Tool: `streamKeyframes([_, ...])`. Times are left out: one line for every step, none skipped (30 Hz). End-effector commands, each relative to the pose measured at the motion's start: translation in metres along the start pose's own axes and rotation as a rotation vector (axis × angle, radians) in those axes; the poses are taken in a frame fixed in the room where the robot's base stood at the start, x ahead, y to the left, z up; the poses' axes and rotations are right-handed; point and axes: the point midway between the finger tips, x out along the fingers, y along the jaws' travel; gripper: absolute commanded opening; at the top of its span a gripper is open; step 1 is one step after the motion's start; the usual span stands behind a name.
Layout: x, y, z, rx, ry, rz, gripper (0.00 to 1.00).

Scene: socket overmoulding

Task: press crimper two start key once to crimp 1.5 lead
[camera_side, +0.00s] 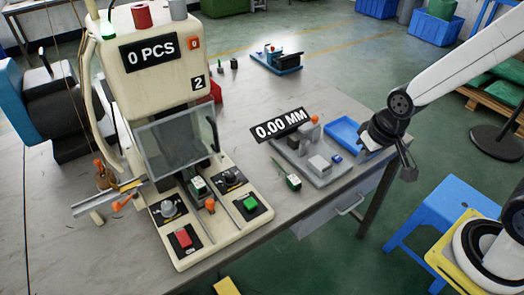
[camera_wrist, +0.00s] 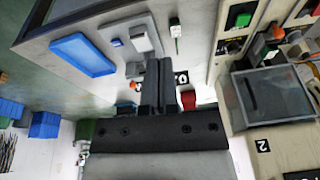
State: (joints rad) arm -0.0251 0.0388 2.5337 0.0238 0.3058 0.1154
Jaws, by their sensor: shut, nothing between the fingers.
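Crimper two (camera_side: 155,45) is a cream press marked "2" with a "0 PCS" display, at the left of the side view. Its base has a green key (camera_side: 250,203) on the right and a red key (camera_side: 184,238) at the front. The green key (camera_wrist: 243,18) also shows at the top right of the wrist view. A clear guard (camera_side: 175,140) stands in front of the press head. No 1.5 lead can be made out for certain. My gripper (camera_side: 408,173) is right of the bench, well away from the keys. Its fingers (camera_wrist: 158,62) are shut and empty.
A grey fixture (camera_side: 310,165) with a "0.00 MM" display and a blue tray (camera_side: 345,132) stand between my gripper and the crimper. A small green-and-white part (camera_side: 293,181) lies on the bench. A blue stool (camera_side: 440,215) stands beside the bench.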

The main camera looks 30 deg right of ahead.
Motion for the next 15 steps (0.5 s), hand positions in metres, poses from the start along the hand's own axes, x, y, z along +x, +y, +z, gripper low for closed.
streamKeyframes([0.002, -0.004, -0.004, 0.031, 0.007, -0.005, 0.0])
streamKeyframes([0.004, -0.006, -0.006, 0.055, 0.013, -0.009, 0.0])
streamKeyframes([0.006, -0.009, -0.01, 0.09, 0.022, -0.015, 0.0])
streamKeyframes([0.008, -0.012, -0.012, 0.118, 0.028, -0.02, 0.0])
streamKeyframes([0.009, -0.015, -0.015, 0.147, 0.035, -0.025, 0.0])
streamKeyframes([0.012, -0.018, -0.019, 0.188, 0.044, -0.032, 0.0])
streamKeyframes([0.013, -0.022, -0.022, 0.219, 0.052, -0.039, 0.0])
streamKeyframes([0.016, -0.025, -0.025, 0.251, 0.059, -0.045, 0.0])
streamKeyframes([0.018, -0.029, -0.029, 0.294, 0.067, -0.053, 0.0])
streamKeyframes([0.02, -0.032, -0.032, 0.326, 0.075, -0.061, 0.0])
streamKeyframes([0.022, -0.035, -0.035, 0.358, 0.08, -0.067, 0.0])
streamKeyframes([0.025, -0.039, -0.039, 0.402, 0.089, -0.077, 0.0])
streamKeyframes([0.027, -0.042, -0.042, 0.436, 0.094, -0.084, 0.0])
streamKeyframes([0.029, -0.045, -0.044, 0.468, 0.1, -0.092, 0.0])
streamKeyframes([0.031, -0.05, -0.048, 0.509, 0.108, -0.103, 0.0])
